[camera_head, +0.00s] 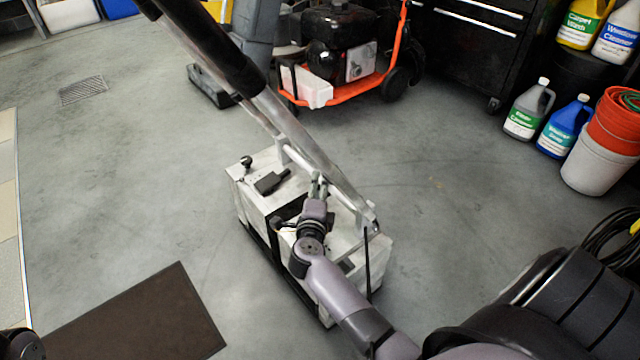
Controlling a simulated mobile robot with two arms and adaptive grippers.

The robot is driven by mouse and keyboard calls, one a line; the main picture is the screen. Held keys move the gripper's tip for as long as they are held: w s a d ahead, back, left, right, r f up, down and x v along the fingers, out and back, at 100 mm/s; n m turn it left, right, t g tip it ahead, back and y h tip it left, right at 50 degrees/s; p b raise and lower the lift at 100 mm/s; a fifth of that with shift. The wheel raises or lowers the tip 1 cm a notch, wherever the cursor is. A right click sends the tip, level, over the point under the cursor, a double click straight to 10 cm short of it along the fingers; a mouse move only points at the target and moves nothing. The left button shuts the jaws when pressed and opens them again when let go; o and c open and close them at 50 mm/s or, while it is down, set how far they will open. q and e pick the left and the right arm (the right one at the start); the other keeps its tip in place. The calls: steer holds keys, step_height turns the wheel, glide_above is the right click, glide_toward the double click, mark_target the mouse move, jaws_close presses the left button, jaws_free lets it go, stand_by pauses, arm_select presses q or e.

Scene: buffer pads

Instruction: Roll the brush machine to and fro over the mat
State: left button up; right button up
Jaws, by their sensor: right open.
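The brush machine (262,218) is a scuffed white box with dark lower parts, standing on the concrete floor in the middle of the head view. Its long handle, a grey metal bar with a black upper part (215,50), slants up to the upper left. My right gripper (318,182) is over the top of the machine, open, with its fingertips close to a metal bar beside the handle. I cannot tell whether they touch it. The brown mat (135,318) lies flat at the lower left, apart from the machine.
An orange-framed machine (345,85) stands behind, beside a black cabinet (465,40). Bottles (528,110) and stacked buckets (598,160) stand at the right. A floor drain (82,90) is at the left. Floor between the mat and the machine is clear.

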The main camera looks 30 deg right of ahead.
mark_target(320, 178)
steer(key=b+x, duration=0.1)
steer(key=x, duration=0.4)
steer(key=shift+b, duration=0.35)
jaws_close()
stand_by(0.5)
